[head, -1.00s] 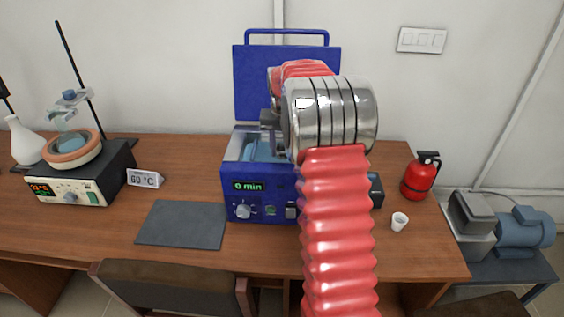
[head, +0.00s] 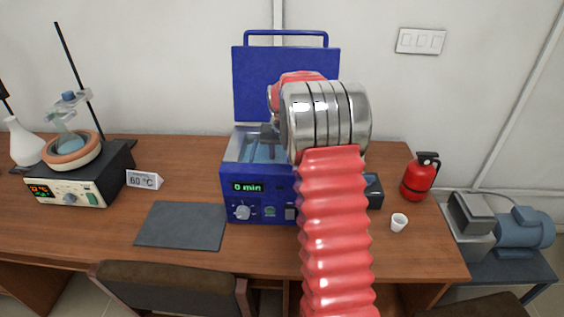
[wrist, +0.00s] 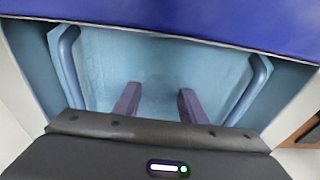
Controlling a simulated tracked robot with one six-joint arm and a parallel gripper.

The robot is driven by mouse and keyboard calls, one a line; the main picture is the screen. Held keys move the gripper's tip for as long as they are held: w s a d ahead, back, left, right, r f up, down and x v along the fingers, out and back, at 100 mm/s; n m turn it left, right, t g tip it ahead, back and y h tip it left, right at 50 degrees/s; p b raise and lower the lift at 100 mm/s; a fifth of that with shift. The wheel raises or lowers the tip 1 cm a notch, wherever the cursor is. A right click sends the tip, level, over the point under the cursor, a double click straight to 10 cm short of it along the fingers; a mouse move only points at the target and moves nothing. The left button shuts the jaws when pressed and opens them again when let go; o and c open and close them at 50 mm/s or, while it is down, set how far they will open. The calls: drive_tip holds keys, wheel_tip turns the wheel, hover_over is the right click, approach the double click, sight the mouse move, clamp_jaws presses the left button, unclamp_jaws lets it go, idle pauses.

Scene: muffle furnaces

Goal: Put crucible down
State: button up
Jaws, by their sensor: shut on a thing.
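My gripper (wrist: 158,105) is inside the open basin of the blue bath (head: 238,205). In the wrist view its two fingers stand apart and look purple in the blue-tinted basin. A faint pale round shape between the fingertips seems to be the crucible (wrist: 158,88), held by them; its outline is hard to make out. I cannot tell whether it touches the basin floor. In the head view my wrist and arm hide much of the gripper and the crucible.
The bath's blue lid (head: 255,85) stands open behind. Blue handles (wrist: 250,88) line the basin sides. A small white cup (head: 398,222) and a red extinguisher (head: 420,178) stand to the right. A dark mat (head: 182,225) lies at the left front.

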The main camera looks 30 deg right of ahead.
drive_tip(key=shift+f, duration=0.1)
drive_tip(key=o, duration=1.1)
drive_tip(key=shift+c, duration=0.2)
wheel_tip(320, 180, up, 12)
drive_tip(key=s+a, duration=0.1)
drive_tip(key=shift+s, duration=0.2)
